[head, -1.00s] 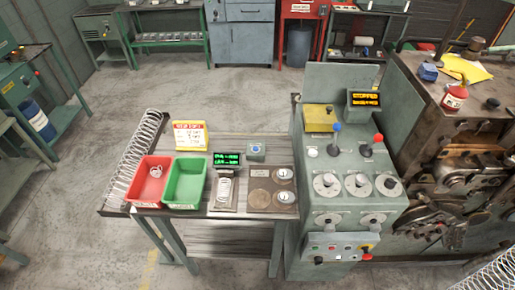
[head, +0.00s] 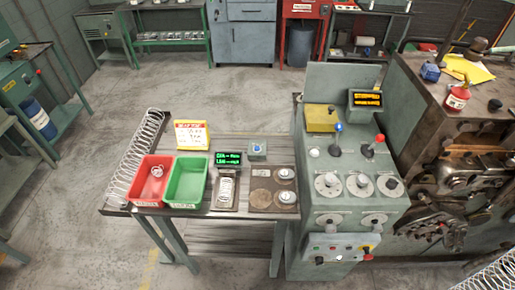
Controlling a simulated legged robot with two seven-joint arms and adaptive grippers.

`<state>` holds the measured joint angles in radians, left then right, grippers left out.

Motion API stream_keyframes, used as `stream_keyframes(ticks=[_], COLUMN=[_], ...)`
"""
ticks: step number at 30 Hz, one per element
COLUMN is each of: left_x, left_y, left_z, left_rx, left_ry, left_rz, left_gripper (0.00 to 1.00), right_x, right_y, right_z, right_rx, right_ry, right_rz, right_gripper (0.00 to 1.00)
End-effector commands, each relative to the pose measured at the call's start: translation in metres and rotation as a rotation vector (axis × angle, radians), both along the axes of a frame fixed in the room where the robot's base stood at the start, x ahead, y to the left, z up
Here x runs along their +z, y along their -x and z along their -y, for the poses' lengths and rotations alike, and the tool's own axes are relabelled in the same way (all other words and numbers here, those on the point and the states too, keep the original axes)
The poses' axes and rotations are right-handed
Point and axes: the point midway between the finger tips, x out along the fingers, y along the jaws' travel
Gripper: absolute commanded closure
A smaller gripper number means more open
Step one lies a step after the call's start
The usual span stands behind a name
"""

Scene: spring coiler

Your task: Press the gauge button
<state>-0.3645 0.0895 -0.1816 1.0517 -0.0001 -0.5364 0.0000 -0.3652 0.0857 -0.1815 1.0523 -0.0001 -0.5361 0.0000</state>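A gauge with a green-lit display (head: 228,159) stands on the work table (head: 237,215), with a pale metal part (head: 226,189) on the plate in front of it. A small grey-blue box (head: 257,149) with a button-like top sits just right of the display; I cannot tell whether this is the gauge button. Neither of my grippers is in view, and nothing touches the gauge or the box.
A red bin (head: 151,181) and green bin (head: 186,183) sit left of the gauge, before a yellow-red sign (head: 191,135). A plate (head: 262,201) with round pieces lies right. The control cabinet (head: 349,222) with levers and knobs stands beside the table.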

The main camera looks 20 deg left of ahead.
Motion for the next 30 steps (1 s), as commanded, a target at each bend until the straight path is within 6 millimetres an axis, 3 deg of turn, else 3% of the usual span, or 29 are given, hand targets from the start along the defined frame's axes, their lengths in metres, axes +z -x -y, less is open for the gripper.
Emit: stream_keyframes(ticks=[1,9,10,30], left_x=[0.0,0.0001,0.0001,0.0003], left_y=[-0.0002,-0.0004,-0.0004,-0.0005], left_z=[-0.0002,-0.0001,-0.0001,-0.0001], left_rx=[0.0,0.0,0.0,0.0], left_ry=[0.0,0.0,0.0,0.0], left_rz=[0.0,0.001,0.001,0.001], left_gripper=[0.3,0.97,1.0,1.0], right_x=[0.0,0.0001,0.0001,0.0], right_y=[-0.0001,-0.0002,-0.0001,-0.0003], right_z=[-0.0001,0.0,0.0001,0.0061], right_rx=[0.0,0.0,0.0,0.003], right_ry=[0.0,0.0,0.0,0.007], right_rz=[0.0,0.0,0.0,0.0], right_gripper=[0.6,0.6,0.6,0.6])
